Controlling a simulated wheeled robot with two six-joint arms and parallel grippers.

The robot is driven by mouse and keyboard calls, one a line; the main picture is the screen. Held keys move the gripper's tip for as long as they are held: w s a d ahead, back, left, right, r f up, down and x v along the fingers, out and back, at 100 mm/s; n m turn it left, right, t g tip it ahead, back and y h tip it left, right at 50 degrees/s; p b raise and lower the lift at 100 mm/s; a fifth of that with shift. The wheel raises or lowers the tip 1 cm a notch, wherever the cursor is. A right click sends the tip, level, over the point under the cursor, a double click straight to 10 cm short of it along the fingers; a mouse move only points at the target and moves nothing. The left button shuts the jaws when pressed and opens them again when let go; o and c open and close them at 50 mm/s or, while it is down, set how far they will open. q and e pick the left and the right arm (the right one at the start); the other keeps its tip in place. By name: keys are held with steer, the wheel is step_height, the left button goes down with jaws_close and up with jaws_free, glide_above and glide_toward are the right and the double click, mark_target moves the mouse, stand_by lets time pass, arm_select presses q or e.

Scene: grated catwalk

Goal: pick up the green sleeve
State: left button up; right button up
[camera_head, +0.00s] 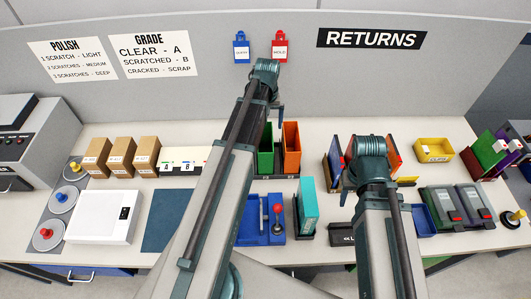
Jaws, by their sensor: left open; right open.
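A thin upright green piece that looks like a sleeve (495,162) stands in a rack at the far right, beside a purple one (486,143). A green box-like holder (265,160) stands at mid-table, partly hidden by my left arm. I cannot tell for certain which green thing is the sleeve. My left gripper (278,113) hangs above and behind the green holder, mostly hidden by its own arm, open and apart from it. My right gripper (371,172) is over the right-centre group of upright pieces, largely hidden by its wrist, and open.
An orange holder (291,147) stands beside the green one. A teal box (307,205) and blue device (262,222) are in front. A yellow tray (433,151), two grey-topped devices (444,207), a white box (102,217) and cartons (121,157) fill the table. The wall stands behind.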

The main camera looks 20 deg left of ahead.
arm_select(q)
step_height(320, 180, down, 8)
steer(key=b, duration=0.6)
steer(key=shift+r+b, duration=0.15)
steer(key=shift+b, duration=0.25)
steer(key=f+b, duration=0.5)
steer(key=shift+s+a, duration=0.1)
steer(key=shift+a, duration=0.2)
steer(key=c, duration=1.3)
steer(key=shift+r, duration=0.1)
step_height(320, 180, up, 10)
steer(key=p, duration=1)
